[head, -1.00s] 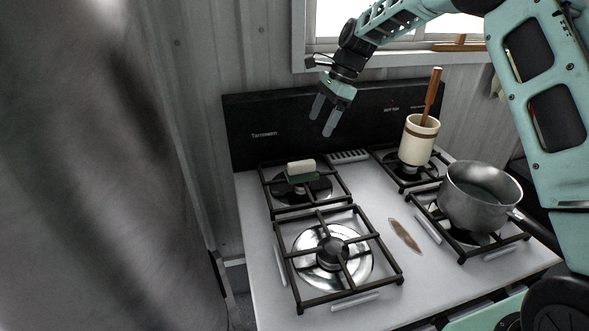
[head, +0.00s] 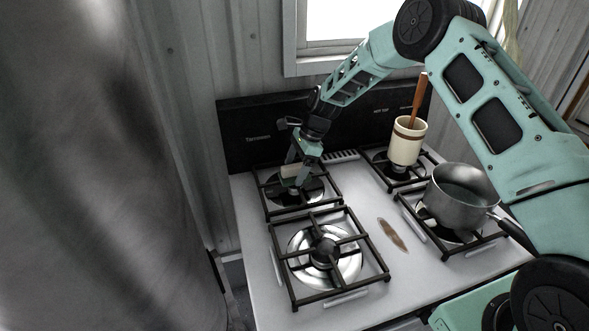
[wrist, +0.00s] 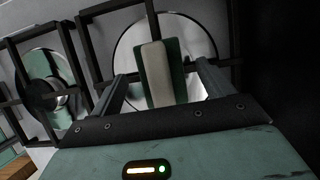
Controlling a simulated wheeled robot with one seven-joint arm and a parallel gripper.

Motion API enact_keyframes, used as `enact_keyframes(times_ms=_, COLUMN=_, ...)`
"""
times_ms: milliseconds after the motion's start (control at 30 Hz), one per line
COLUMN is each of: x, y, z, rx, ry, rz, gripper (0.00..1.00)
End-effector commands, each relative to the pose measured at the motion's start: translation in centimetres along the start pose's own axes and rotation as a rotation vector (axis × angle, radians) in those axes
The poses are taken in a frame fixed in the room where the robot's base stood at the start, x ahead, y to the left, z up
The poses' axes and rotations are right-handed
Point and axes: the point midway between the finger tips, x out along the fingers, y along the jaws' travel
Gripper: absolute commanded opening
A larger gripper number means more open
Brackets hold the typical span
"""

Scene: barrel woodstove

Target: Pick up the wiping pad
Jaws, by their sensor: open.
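The wiping pad (head: 290,172) is a small block with a cream layer and a dark green layer. It sits on the back left burner grate of the stove, partly hidden by my gripper in the head view. In the wrist view the wiping pad (wrist: 160,73) lies ahead, between the lines of my two fingers. My gripper (head: 293,177) is open and points down at the pad from above. In the wrist view my gripper (wrist: 160,82) has its fingers apart, one on each side of the pad; I cannot tell whether either touches it.
A cream crock (head: 408,142) with a wooden-handled tool stands on the back right burner. A metal saucepan (head: 460,195) sits on the front right burner. The front left grate (head: 328,258) is empty. The black backsplash (head: 250,130) rises close behind the pad.

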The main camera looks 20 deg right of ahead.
Motion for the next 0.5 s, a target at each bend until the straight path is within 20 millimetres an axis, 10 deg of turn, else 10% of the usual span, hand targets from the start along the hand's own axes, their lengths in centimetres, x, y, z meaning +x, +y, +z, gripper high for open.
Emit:
enact_keyframes(times_ms=333, x=0.86, y=-0.03, z=0.01, rx=0.0, ry=0.0, rz=-0.001, gripper=0.77)
enact_keyframes(times_ms=500, x=0.84, y=-0.02, z=0.01, rx=0.0, ry=0.0, rz=-0.001, gripper=0.31)
